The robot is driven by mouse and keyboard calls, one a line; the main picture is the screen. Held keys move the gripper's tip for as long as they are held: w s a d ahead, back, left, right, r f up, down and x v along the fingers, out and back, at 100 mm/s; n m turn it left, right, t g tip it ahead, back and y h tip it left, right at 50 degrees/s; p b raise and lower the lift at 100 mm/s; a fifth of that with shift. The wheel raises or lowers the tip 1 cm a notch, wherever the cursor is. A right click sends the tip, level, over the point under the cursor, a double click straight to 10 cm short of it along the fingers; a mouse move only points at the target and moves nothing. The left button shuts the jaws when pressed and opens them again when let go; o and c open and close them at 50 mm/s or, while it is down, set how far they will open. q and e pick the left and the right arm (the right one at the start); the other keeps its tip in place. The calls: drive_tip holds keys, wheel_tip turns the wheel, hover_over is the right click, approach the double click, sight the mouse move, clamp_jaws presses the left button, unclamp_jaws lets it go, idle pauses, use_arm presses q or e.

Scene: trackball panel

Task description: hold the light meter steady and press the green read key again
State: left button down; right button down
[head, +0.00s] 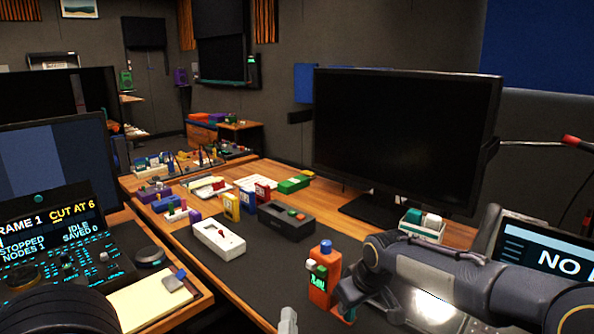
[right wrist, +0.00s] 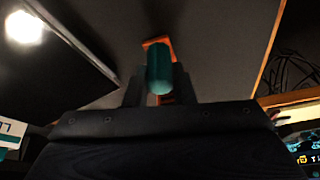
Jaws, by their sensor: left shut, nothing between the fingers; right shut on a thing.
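The light meter (head: 319,288) is an orange upright block with a blue dome on top, a pale knob on its left and a small screen with green figures on its front. My right gripper (head: 346,298) is shut on it from the right side. In the right wrist view a teal cylinder (right wrist: 160,68) on the orange body (right wrist: 158,43) sits between the right fingers (right wrist: 160,88). My left gripper (head: 288,320) is shut and empty at the bottom edge, apart from the meter, to its lower left. I cannot make out the green read key for certain.
A large monitor (head: 405,135) stands at the back right. A control panel (head: 60,255) and notepad (head: 150,300) are at left. The dark mat (head: 240,279) left of the meter is clear.

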use_arm(q)
drive_tip(key=shift+s, duration=0.3)
use_arm(e)
drive_tip(key=c, duration=1.1)
unclamp_jaws()
drive_tip(key=shift+c, duration=0.2)
drive_tip(key=v, duration=1.2)
